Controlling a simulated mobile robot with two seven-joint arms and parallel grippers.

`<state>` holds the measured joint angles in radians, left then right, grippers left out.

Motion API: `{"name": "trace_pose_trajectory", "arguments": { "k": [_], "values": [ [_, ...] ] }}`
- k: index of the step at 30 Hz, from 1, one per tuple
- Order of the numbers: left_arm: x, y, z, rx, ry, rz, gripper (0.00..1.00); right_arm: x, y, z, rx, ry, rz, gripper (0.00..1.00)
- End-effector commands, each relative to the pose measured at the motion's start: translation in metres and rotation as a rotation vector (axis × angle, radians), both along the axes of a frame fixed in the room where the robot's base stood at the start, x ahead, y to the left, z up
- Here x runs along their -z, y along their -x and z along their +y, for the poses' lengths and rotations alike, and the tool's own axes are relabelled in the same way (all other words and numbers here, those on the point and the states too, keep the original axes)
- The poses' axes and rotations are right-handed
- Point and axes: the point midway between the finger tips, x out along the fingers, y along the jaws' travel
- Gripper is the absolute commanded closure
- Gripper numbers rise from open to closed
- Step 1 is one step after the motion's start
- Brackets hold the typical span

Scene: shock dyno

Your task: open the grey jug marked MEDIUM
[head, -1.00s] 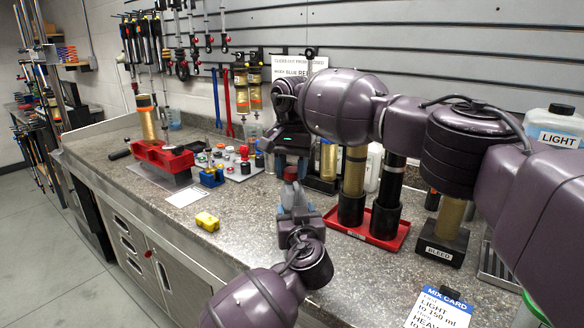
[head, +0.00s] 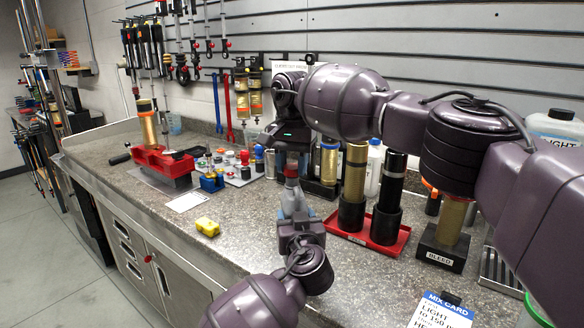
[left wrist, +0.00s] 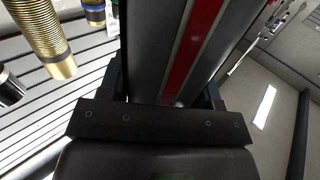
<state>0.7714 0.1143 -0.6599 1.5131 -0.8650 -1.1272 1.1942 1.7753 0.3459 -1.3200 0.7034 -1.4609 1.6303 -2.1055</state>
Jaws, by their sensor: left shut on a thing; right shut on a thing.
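A slim grey jug (head: 293,203) with a red top (head: 291,170) stands upright above the counter between my two grippers; no MEDIUM marking is readable. My left gripper (head: 296,218) comes from below and is shut on the jug's body. In the left wrist view, the grey body with a red stripe (left wrist: 197,40) fills the space between the dark fingers. My right gripper (head: 290,153) reaches down from above and is shut at the jug's red top. Its fingertips are small and partly hidden, so the exact contact is unclear.
Black-based cylinders stand in a red tray (head: 388,243) right of the jug, with a BLEED block (head: 441,250) beyond. A yellow box (head: 207,227), a red vise (head: 163,162) and small coloured parts lie to the left. The front counter between the yellow box and MIX CARD (head: 441,312) is mostly clear.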

Motion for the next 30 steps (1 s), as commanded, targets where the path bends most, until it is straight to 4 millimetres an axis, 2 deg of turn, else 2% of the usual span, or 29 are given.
{"name": "trace_pose_trajectory", "arguments": {
  "k": [13, 24, 30],
  "values": [
    [0.0, 0.0, 0.0, 0.0, -0.001, 0.0, 1.0, -0.004, 0.0, 0.0, 0.0, 0.0, -0.001, 0.89],
    [0.0, 0.0, 0.0, 0.0, -0.001, 0.0, 1.0, -0.04, 0.0, 0.0, 0.001, 0.001, -0.002, 0.89],
    [0.0, 0.0, 0.0, 0.0, -0.001, 0.0, 1.0, -0.041, 0.0, 0.0, 0.0, 0.0, 0.0, 0.89]
  ]
}}
